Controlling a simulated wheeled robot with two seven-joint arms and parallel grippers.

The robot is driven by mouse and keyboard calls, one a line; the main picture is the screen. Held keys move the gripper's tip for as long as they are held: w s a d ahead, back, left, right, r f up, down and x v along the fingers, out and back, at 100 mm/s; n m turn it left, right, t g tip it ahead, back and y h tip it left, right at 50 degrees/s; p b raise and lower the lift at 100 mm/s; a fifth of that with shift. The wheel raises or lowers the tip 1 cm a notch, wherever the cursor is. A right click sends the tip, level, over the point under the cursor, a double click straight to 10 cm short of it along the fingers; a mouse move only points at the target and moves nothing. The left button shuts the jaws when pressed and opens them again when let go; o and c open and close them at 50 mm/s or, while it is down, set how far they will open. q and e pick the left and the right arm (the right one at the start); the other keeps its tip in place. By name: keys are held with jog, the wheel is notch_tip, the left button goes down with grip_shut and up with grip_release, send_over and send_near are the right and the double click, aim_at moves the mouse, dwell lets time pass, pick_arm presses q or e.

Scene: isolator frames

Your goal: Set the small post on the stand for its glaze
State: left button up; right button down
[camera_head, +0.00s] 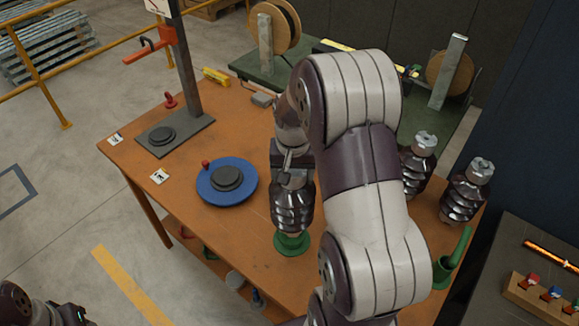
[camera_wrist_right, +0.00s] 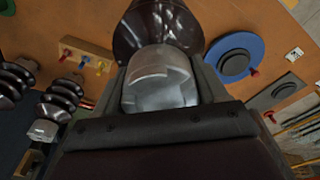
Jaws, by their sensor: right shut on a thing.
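My right gripper (camera_head: 292,172) is shut on the metal cap of a dark, glossy ribbed post (camera_head: 293,207), which hangs upright below it. In the right wrist view the cap (camera_wrist_right: 160,82) is between the fingers and the dark body (camera_wrist_right: 157,25) is beyond. A green round stand (camera_head: 292,244) shows directly under the post's lower end; I cannot tell whether they touch. Two similar dark posts, one (camera_head: 418,165) nearer the arm and another (camera_head: 466,188) further right, stand upright. Of my left arm only dark parts show at the lower left; its fingers are not visible.
A blue disc (camera_head: 246,192) with a dark round pad lies left of the held post. A grey plate (camera_head: 191,140) carries a column and another dark pad. A green fixture (camera_head: 453,262) stands at the right edge. The orange tabletop (camera_head: 245,245) is partly clear; my right arm hides its middle.

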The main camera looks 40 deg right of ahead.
jog(key=shift+w+f, duration=0.1)
jog(key=shift+f, duration=0.7)
jog(key=shift+w+d+f, duration=0.1)
jog(key=shift+f, duration=0.2)
jog(key=shift+c, duration=0.2)
grip_release()
jog(key=shift+s+f, duration=0.2)
jog(key=shift+s, duration=0.05)
jog(key=shift+a, duration=0.2)
jog(key=shift+r, duration=0.15)
